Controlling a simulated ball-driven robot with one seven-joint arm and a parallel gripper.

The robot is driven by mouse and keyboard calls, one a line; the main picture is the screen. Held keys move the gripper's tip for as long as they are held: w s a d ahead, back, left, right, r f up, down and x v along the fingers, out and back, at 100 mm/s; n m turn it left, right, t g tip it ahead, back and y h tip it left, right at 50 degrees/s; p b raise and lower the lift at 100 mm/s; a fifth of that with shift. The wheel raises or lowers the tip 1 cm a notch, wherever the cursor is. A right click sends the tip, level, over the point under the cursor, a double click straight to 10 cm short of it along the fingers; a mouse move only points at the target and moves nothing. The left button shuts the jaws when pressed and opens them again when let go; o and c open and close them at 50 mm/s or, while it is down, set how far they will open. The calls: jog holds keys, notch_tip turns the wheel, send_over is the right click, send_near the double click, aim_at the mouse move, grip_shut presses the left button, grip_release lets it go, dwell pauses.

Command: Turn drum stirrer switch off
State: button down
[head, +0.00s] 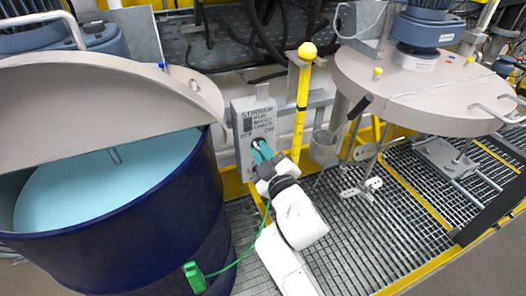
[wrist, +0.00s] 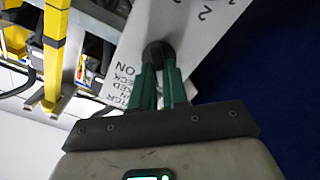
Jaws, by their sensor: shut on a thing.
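The stirrer switch is a black round knob (wrist: 158,54) on a light grey switch box (head: 242,116) with printed lettering, including OFF on the left and ON on the right. The box is mounted beside a yellow post. My gripper (head: 260,149) reaches up to the box front from below. In the wrist view, its green fingers (wrist: 160,76) are closed on the knob. The fingers hide most of the knob in the head view, and its pointing direction cannot be told.
A dark blue drum (head: 120,240) with light blue contents and a tilted grey lid (head: 100,90) stands close on the left. A yellow post (head: 304,100) rises right of the box. A raised round lid with a stirrer (head: 361,189) is at right above metal grating (head: 400,240).

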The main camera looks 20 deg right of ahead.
dwell(0.3)
jog(key=c, duration=1.1)
grip_release()
jog(key=shift+c, duration=0.2)
jog(key=shift+s, duration=0.1)
jog(key=s+b, duration=0.1)
jog(key=s, duration=0.9)
jog(key=shift+s, duration=0.3)
